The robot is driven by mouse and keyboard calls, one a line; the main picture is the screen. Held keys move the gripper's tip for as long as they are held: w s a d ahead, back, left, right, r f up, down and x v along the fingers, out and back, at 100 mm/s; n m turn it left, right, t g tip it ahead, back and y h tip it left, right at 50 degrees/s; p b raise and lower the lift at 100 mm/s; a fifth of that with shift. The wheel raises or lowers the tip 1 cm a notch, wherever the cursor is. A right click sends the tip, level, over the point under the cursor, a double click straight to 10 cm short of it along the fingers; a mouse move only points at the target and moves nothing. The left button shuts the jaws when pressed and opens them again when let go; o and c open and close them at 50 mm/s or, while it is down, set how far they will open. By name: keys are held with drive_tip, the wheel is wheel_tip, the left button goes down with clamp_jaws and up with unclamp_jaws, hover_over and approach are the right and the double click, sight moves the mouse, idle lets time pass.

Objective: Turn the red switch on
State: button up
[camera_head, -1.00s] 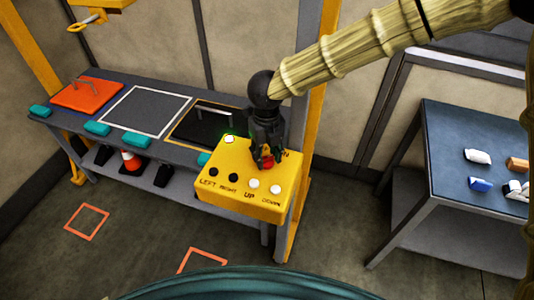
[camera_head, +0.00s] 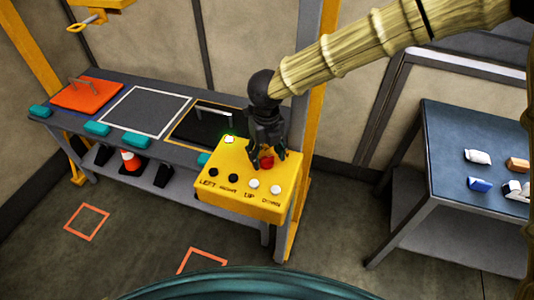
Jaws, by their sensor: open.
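The yellow control box (camera_head: 245,180) stands in front of the bench, with two black buttons marked LEFT and RIGHT and two white ones marked UP and DOWN. The red switch (camera_head: 267,162) sits near the back right of its top. My gripper (camera_head: 268,157) points down over the red switch, its fingers apart on either side of it. Whether the fingers touch the switch I cannot tell. A small white switch or light (camera_head: 229,140) with a green glow is at the box's back left corner.
The bench (camera_head: 150,118) behind holds an orange plate (camera_head: 86,96), a dark plate (camera_head: 200,128) with a handle and several teal blocks. A yellow post (camera_head: 310,90) rises beside my gripper. A blue-topped table (camera_head: 455,130) with small objects stands at the right.

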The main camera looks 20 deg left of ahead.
sight(268, 158)
wheel_tip(268, 158, up, 12)
idle(0.6)
drive_tip(key=shift+d+f, duration=0.1)
drive_tip(key=shift+f, duration=0.05)
